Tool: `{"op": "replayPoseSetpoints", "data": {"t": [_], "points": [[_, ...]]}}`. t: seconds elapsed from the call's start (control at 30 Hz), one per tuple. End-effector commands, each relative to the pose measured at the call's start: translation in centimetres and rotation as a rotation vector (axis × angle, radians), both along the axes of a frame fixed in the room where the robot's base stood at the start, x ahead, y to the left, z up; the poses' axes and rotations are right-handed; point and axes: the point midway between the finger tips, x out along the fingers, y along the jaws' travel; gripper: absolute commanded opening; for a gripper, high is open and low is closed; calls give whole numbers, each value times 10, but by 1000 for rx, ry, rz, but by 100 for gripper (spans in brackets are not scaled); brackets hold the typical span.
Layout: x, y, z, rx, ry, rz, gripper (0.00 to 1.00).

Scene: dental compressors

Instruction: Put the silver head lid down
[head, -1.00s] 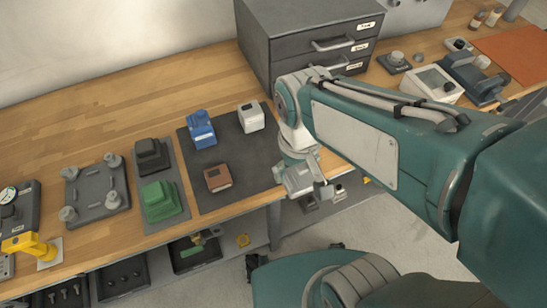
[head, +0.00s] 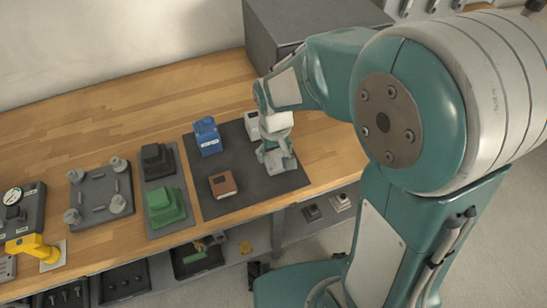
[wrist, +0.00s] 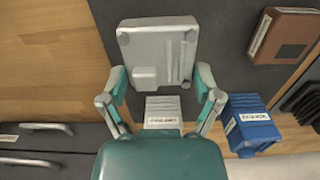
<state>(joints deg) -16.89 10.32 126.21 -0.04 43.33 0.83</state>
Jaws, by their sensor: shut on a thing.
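The silver head lid (wrist: 157,50) is a pale grey, roughly square piece with a raised block and ribs on its visible face. My gripper (wrist: 160,78) is shut on it, with a finger at each side in the wrist view. In the head view my gripper (head: 277,150) is over the right part of the dark mat (head: 250,192). I cannot tell whether the lid touches the mat. A white labelled block (wrist: 163,108) shows between the fingers, beyond the lid; in the head view it is partly behind my gripper (head: 252,124).
A blue block (head: 207,137) and a brown block (head: 222,185) stand on the mat to the left. A green block (head: 163,206) and a black block (head: 157,160) share a grey tray. A grey drawer cabinet (head: 290,30) stands behind. The mat's front right is bare.

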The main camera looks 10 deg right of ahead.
Motion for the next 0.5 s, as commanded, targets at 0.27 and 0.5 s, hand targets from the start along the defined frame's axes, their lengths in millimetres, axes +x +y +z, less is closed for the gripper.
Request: {"op": "replayPoseSetpoints", "data": {"t": [0.27,0.5], "points": [[7,2,-32,-1,3,0,28],[7,2,-39,0,-1,0,28]]}}
